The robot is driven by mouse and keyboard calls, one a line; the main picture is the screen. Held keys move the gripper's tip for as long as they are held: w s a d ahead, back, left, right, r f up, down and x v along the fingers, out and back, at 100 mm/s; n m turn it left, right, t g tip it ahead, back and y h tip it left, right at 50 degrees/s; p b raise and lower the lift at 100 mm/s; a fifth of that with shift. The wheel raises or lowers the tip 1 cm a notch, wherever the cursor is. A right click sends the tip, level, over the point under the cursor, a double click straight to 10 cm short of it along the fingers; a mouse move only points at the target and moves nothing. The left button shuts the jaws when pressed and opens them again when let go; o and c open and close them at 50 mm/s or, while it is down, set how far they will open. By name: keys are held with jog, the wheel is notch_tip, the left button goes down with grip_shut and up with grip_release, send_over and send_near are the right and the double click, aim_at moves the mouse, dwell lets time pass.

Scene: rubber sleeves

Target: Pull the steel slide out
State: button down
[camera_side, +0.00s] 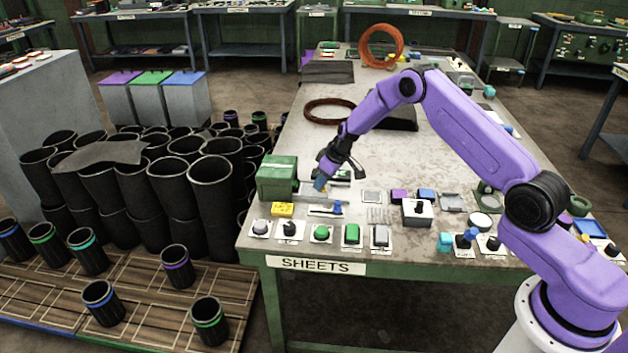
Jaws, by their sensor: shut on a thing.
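My gripper (321,183) is at the left part of the bench, low over the panel of controls, just right of a green box (277,177). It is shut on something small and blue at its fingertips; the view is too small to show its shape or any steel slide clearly. A flat pale plate with a blue knob (337,207) lies just in front of my gripper. I cannot tell which part here is the steel slide.
A grey box with a black knob (417,211) stands to the right. Black sleeves (210,183) crowd the floor left of the bench (300,140). The bench's middle is mostly clear.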

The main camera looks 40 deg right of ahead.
jog(key=s+d, duration=0.5)
jog(key=shift+s+d, duration=0.25)
jog(key=shift+d, duration=0.05)
jog(key=c, duration=1)
grip_release()
jog(key=shift+s+r, duration=0.1)
jog(key=shift+r, duration=0.35)
jog(key=v, duration=1.6)
jog(key=shift+r, duration=0.25)
jog(key=shift+s, duration=0.15)
